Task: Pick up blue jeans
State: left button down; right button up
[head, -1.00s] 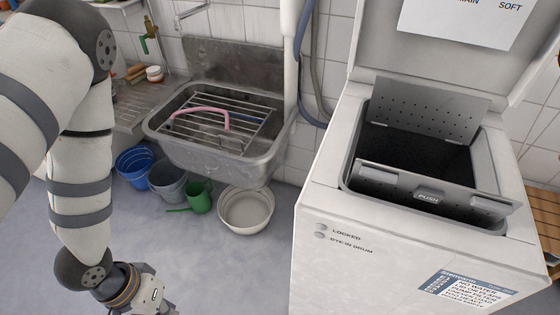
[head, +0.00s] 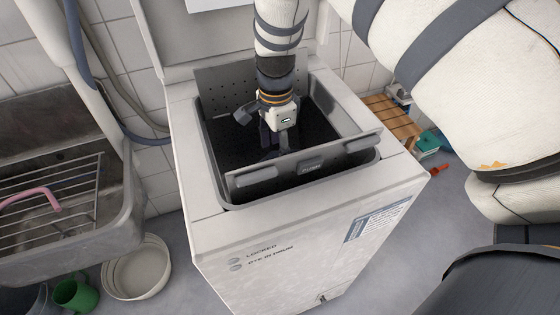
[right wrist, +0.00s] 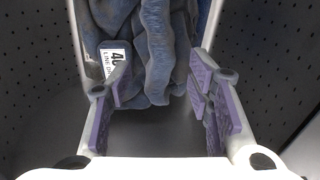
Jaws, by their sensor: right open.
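The blue jeans (right wrist: 158,45) show in the right wrist view as a bunched, folded blue cloth with a white printed label. They lie inside the dark perforated drum, just beyond my fingertips. In the head view my right gripper (head: 268,148) reaches down through the open hatch of the washer (head: 300,225). I cannot make out the jeans in the head view. My left gripper is not in view.
The drum opening's grey flaps, one marked PUSH (head: 311,166), stand close around my right wrist. A sink (head: 105,235) with a rack is at the left, with a white basin (head: 136,285) and green can (head: 75,294) below. A wooden slatted piece (head: 392,118) is behind the washer's right side.

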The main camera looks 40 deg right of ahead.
aim_at(277, 154)
notch_tip(277, 154, down, 4)
jog(key=shift+d+f, duration=0.1)
dwell(0.4)
jog(key=shift+c, duration=0.6)
grip_shut()
